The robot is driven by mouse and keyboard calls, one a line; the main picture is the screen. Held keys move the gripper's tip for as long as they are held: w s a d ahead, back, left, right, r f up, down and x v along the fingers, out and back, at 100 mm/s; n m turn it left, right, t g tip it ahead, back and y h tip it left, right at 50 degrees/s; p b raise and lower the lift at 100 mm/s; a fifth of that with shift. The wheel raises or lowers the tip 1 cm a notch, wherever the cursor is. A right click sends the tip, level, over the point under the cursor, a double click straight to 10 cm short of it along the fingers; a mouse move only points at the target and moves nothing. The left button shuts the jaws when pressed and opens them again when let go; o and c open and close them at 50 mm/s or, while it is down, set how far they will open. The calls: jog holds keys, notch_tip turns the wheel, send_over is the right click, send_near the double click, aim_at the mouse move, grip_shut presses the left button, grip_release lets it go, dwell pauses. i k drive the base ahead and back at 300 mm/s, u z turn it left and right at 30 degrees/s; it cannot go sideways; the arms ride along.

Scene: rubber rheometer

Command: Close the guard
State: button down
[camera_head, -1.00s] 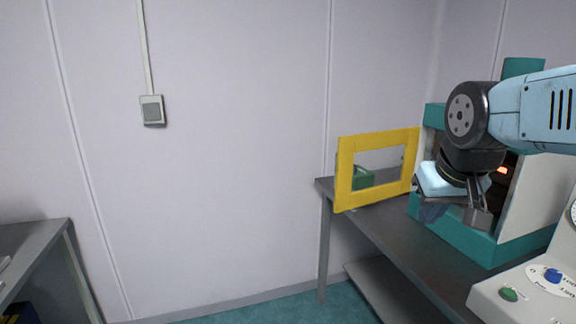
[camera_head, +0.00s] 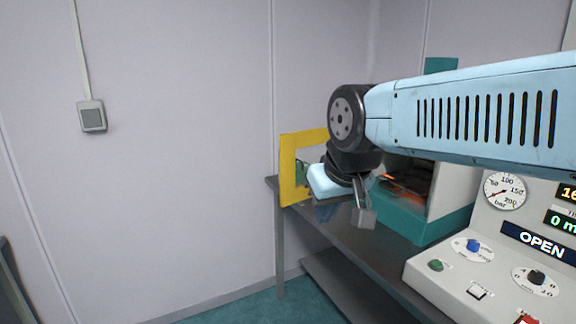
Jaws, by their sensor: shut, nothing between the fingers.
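The guard is a yellow frame (camera_head: 287,170) with a window, swung open at the left of the teal rheometer (camera_head: 404,216). My arm hides its right part. The rheometer's chamber shows an orange glow inside. My gripper (camera_head: 364,217) is shut and empty, pointing down in front of the machine, to the right of the guard's visible edge. I cannot tell whether the wrist touches the guard. The control panel's display (camera_head: 537,241) reads OPEN.
The grey table (camera_head: 350,240) carries the machine. The control panel (camera_head: 440,283) with gauge (camera_head: 505,191), knobs and buttons stands at the right front. A switch box (camera_head: 92,116) is on the wall.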

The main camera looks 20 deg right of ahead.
aim_at(290, 194)
jog(key=u, duration=1.05)
jog(key=i, duration=2.45)
jog(key=z, duration=3.2)
